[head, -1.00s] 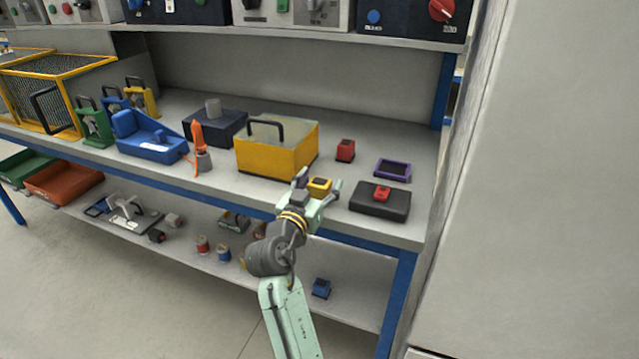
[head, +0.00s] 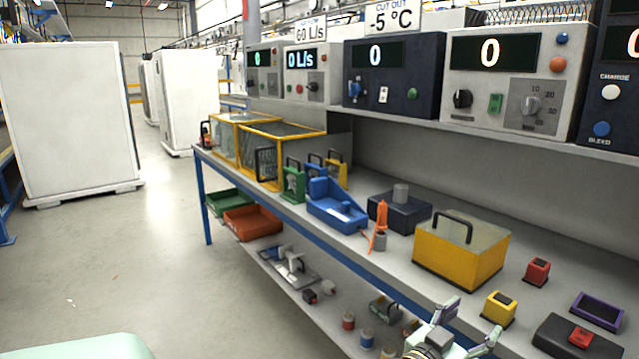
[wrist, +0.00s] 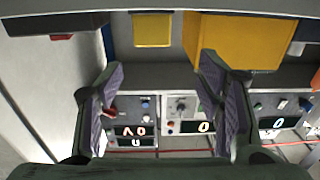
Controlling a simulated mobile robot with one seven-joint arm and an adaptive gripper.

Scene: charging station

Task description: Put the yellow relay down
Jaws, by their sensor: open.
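The yellow relay (head: 497,308) stands upright on the bench top, near its front edge, between the yellow box and the black case. It also shows at the top of the wrist view (wrist: 152,30), beyond my fingertips. My gripper (head: 468,326) is at the bench's front edge, to the left of and nearer than the relay in the head view. In the wrist view my gripper (wrist: 162,85) has its two fingers wide apart with nothing between them. The relay is clear of the fingers.
A yellow box (head: 455,255) stands left of the relay. A red relay (head: 537,271) is behind it. A black case (head: 556,340) with a red block (head: 581,337) on it and a purple-rimmed tray (head: 597,312) are at right. Control panels (head: 512,80) line the shelf above.

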